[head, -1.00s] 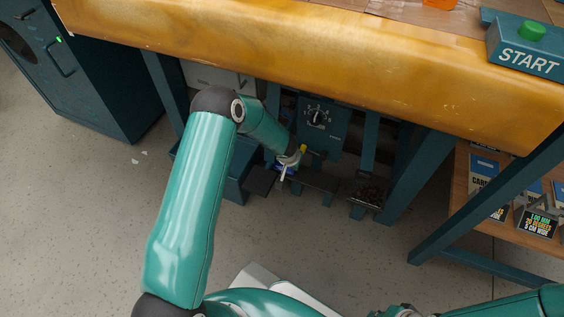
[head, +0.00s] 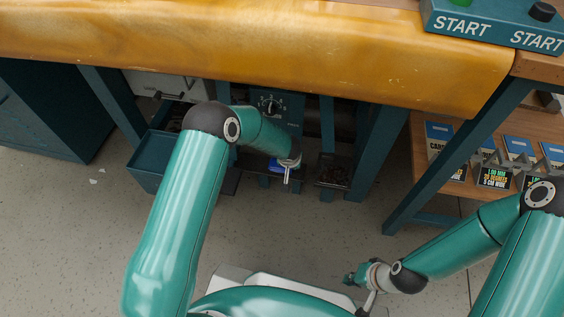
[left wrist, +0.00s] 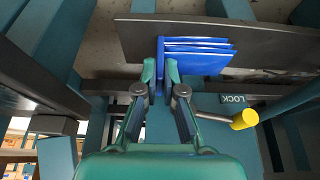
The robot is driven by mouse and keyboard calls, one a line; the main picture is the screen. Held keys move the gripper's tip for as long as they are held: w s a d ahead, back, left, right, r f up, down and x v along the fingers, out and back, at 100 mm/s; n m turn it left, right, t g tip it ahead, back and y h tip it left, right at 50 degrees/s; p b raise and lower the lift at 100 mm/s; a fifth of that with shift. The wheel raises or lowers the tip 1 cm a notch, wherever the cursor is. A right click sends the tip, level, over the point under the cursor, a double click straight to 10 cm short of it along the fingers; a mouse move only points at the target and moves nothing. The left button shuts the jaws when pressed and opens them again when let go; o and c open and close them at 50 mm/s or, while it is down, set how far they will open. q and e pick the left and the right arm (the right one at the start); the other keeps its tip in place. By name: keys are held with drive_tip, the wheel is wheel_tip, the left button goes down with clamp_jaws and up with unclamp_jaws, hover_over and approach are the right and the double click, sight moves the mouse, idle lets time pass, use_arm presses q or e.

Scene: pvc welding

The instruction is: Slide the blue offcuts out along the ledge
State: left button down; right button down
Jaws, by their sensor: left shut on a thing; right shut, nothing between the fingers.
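The blue offcuts (left wrist: 199,54) are a small stack of flat blue pieces with a blue upright strip at their left end. They lie against the dark ledge (left wrist: 275,45) in the left wrist view. My left gripper (left wrist: 160,66) is shut on the strip end of the offcuts. In the head view the offcuts (head: 279,167) show as a small blue patch beside my left gripper (head: 288,166), under the bench. My right gripper (head: 352,279) is shut and empty, low over the floor, well away from the offcuts.
A dark tray of scraps (head: 332,173) is right of my left gripper. An open teal bin (head: 158,160) is left. The yellow bench edge (head: 250,60) overhangs. Bench legs flank the space.

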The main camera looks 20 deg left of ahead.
use_arm(q)
drive_tip(key=shift+d, duration=1.05)
drive_tip(key=c, duration=1.2)
unclamp_jaws()
drive_tip(key=v, duration=1.2)
